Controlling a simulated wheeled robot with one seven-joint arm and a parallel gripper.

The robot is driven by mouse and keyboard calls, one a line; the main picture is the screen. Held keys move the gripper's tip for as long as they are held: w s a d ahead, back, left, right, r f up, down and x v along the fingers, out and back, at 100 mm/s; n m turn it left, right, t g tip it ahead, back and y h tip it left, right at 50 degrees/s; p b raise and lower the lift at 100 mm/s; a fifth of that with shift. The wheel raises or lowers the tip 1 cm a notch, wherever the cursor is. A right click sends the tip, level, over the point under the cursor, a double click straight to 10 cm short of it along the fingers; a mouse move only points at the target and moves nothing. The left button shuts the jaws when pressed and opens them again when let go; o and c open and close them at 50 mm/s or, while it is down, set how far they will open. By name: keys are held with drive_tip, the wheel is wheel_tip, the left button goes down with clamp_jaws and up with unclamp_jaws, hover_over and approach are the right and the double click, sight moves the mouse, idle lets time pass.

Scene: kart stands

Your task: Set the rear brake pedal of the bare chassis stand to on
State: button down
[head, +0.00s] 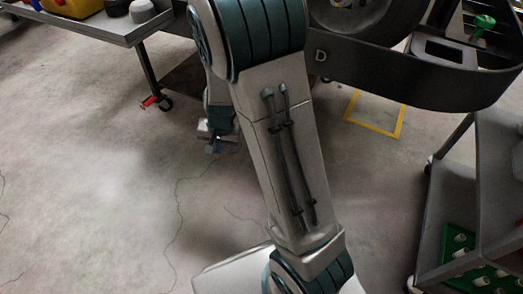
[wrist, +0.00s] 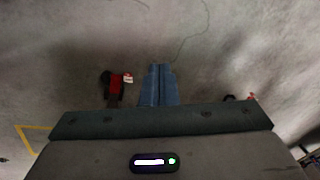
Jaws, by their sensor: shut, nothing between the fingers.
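My gripper (wrist: 160,72) is shut and empty, its two blue fingers together in the wrist view. In the head view it hangs low over the floor (head: 215,146), partly behind my arm. A black caster with a red pedal (wrist: 117,86) and a small pale tag shows just left of the fingers in the wrist view, apart from them in the picture. I cannot tell whether the pedal is on or off, nor for certain which stand it belongs to. A dark stand frame marked D (head: 345,62) is at the upper right; my arm hides part of it.
A grey cart (head: 110,28) at the upper left has a red-pedalled caster (head: 155,102). A shelf cart (head: 455,215) with a green tray stands at the right. A yellow floor marking (head: 375,131) lies right of my arm. The floor at left is clear.

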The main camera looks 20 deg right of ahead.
drive_tip(key=w+d+f+m+t+h+p, duration=0.1)
drive_tip(key=w+d+f+m+h+p, duration=0.2)
drive_tip(key=f, duration=0.8)
drive_tip(key=w+d+f+m+t+h, duration=0.15)
drive_tip(key=w+d+f+h, duration=0.3)
drive_tip(key=f, duration=0.55)
drive_tip(key=w+d+f+t+h+b, duration=0.1)
drive_tip(key=w+d+f+b, duration=0.1)
drive_tip(key=d+f, duration=0.5)
drive_tip(key=w+d+f+t+h+b, duration=0.1)
drive_tip(key=w+d+f+h+b, duration=0.1)
drive_tip(key=w+d+f, duration=0.3)
drive_tip(key=shift+d+f, duration=0.85)
drive_tip(key=shift+d, duration=0.2)
drive_tip(key=shift+s+t, duration=0.1)
drive_tip(key=shift+t, duration=0.15)
